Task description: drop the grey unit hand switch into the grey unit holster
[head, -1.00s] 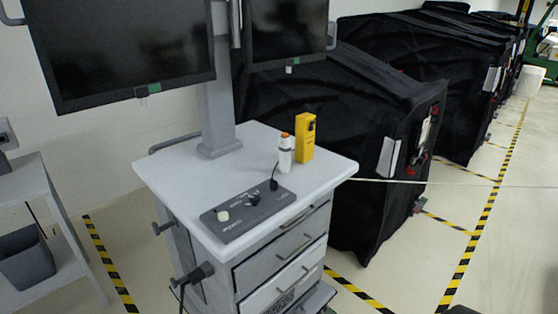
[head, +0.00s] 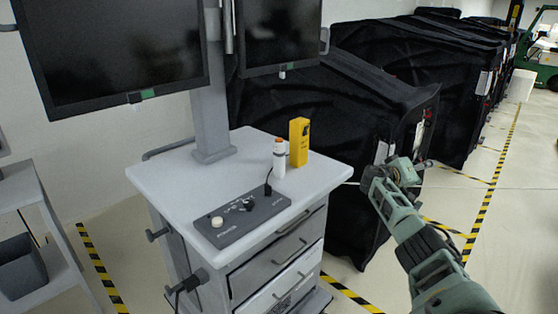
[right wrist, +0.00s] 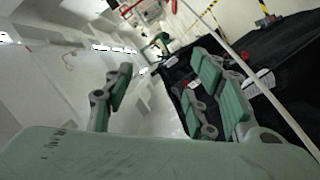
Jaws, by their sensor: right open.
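A grey control unit (head: 240,217) with knobs lies on the white cart top. A white hand switch with an orange top (head: 279,158) stands upright behind it, and a short dark cable shows between them. A yellow box-like holder (head: 299,142) stands just right of the white switch. A dark grey fitting (head: 188,281) with a hanging cable is on the cart's side. I cannot tell which part is the grey unit holster. My right gripper (head: 424,166) is right of the cart, away from these things. Its fingers are apart and empty in the right wrist view (right wrist: 165,92).
The white-topped drawer cart (head: 165,178) carries two monitors (head: 110,50) on a column. Black covered carts (head: 335,120) stand close behind, near my right arm. A grey shelf (head: 25,205) with a bin is at the left. Floor is free at the right.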

